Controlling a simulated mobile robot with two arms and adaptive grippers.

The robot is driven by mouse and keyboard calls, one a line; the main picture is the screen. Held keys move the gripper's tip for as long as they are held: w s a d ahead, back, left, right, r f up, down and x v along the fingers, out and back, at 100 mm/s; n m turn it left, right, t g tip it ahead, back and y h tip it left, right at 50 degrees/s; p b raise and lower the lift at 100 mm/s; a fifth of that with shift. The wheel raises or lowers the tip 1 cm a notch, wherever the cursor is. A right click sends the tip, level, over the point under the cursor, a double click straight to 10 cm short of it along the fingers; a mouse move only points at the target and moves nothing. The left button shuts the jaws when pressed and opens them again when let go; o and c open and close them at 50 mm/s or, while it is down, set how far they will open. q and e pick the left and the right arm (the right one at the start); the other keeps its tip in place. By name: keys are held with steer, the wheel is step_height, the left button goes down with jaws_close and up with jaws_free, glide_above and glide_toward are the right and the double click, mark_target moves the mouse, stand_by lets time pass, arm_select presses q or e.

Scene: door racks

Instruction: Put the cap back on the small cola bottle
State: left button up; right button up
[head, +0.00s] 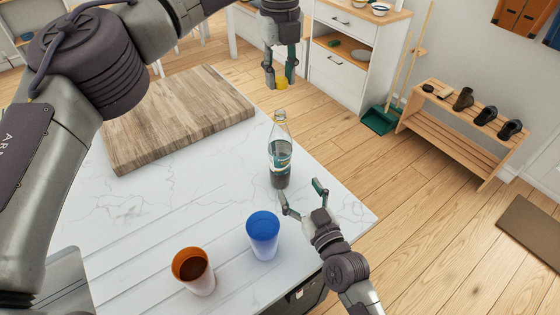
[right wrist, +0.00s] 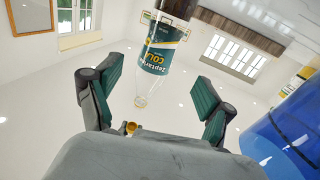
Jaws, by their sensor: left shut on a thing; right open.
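The small cola bottle (head: 280,165) stands upright and uncapped near the table's right edge, clear with a dark label and some dark liquid. My left gripper (head: 280,80) is shut on the yellow cap (head: 281,84), held above and apart from the bottle's mouth. My right gripper (head: 302,191) is open, low beside the bottle's lower right. In the right wrist view the bottle (right wrist: 157,58) appears upside down between and beyond the open fingers, with no visible grip on it. A small yellow thing (right wrist: 131,128) below its mouth there looks like the cap.
A blue cup (head: 262,236) stands in front of the bottle, close to my right gripper; it also shows in the right wrist view (right wrist: 290,135). An orange-topped cup (head: 194,271) stands further left. A wooden board (head: 180,115) lies at the back left. White tabletop (head: 170,205) between them is clear.

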mark_target(284, 165)
steer(key=x, duration=1.2)
steer(key=shift+c, duration=0.2)
jaws_close()
